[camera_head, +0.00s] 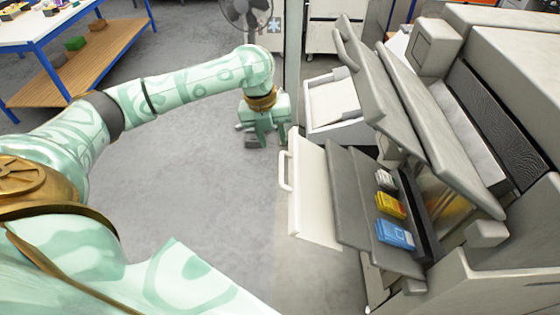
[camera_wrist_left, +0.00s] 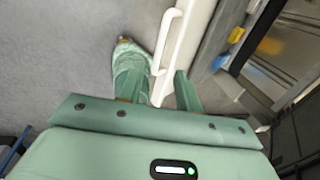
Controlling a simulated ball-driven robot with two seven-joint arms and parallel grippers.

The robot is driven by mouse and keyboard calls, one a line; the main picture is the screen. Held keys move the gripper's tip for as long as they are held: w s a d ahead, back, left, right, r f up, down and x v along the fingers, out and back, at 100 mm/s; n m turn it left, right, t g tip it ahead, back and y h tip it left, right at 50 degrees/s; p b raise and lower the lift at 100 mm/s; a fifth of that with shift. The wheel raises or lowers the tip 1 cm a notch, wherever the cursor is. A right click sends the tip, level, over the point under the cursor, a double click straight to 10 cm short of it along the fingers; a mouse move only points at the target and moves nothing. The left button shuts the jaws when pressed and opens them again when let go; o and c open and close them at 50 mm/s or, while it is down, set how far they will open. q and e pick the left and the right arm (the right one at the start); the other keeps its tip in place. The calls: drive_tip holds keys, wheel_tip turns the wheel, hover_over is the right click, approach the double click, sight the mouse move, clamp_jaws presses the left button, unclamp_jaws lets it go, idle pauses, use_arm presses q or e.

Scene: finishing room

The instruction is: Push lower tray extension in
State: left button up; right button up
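The lower tray extension (camera_head: 314,185) is a pale flat panel with a loop handle on its left edge. It sticks out to the left from the grey lower tray (camera_head: 362,205) of the large machine. My left gripper (camera_head: 265,135) is just beyond the far left corner of the panel, pointing down. In the left wrist view, the gripper (camera_wrist_left: 156,85) is open with its fingers apart. The pale panel edge (camera_wrist_left: 183,50) and its handle (camera_wrist_left: 165,42) run between or below the fingers; contact cannot be told. My right gripper is in neither view.
The upper tray (camera_head: 405,110) overhangs the lower one. Yellow (camera_head: 390,206) and blue (camera_head: 394,235) packs lie on the lower tray. A workbench (camera_head: 85,65) stands at the upper left and a fan (camera_head: 245,12) at the back. The floor (camera_head: 215,195) left of the panel is clear.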

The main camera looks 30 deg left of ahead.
sight(281, 166)
use_arm(q)
drive_tip(key=f, duration=0.3)
drive_tip(key=d+f, duration=0.1)
drive_tip(key=f, duration=0.2)
drive_tip(key=w+f, duration=0.1)
drive_tip(key=f, duration=0.2)
drive_tip(key=shift+d+f+b, duration=0.15)
drive_tip(key=shift+d+b, duration=0.1)
drive_tip(key=shift+b, duration=0.05)
